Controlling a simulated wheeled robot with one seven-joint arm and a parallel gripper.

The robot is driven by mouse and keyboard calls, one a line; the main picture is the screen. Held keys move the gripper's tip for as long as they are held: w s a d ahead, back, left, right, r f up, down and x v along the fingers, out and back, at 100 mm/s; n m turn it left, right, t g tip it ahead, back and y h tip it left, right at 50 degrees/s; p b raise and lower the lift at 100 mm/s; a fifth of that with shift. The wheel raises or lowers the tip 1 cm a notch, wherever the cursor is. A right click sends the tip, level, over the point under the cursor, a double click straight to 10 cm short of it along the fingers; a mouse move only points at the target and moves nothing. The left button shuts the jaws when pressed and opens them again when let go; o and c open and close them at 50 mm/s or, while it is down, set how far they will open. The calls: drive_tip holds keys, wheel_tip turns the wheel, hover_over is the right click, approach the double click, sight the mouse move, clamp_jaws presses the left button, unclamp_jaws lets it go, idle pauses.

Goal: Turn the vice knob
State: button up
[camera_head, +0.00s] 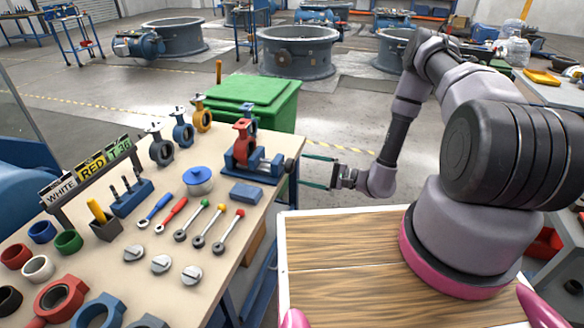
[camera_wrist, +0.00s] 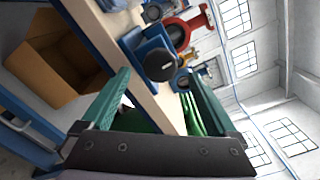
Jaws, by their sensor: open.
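The blue vice (camera_head: 262,168) sits at the right edge of the workbench with a red valve body (camera_head: 242,140) held upright in it. Its dark round knob (camera_head: 288,165) sticks out past the bench edge, facing my gripper. My gripper (camera_head: 304,170) is open and empty, with its two green fingers pointing left at the knob from a short distance. In the wrist view the knob (camera_wrist: 160,65) appears between the two fingertips (camera_wrist: 156,74), beyond them. I see no contact between fingers and knob.
A cardboard box (camera_wrist: 55,60) is under the bench. The floor behind my gripper is clear.

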sight(293, 167)
drive_tip(key=shift+x, duration=2.7)
drive_tip(key=c, duration=1.4)
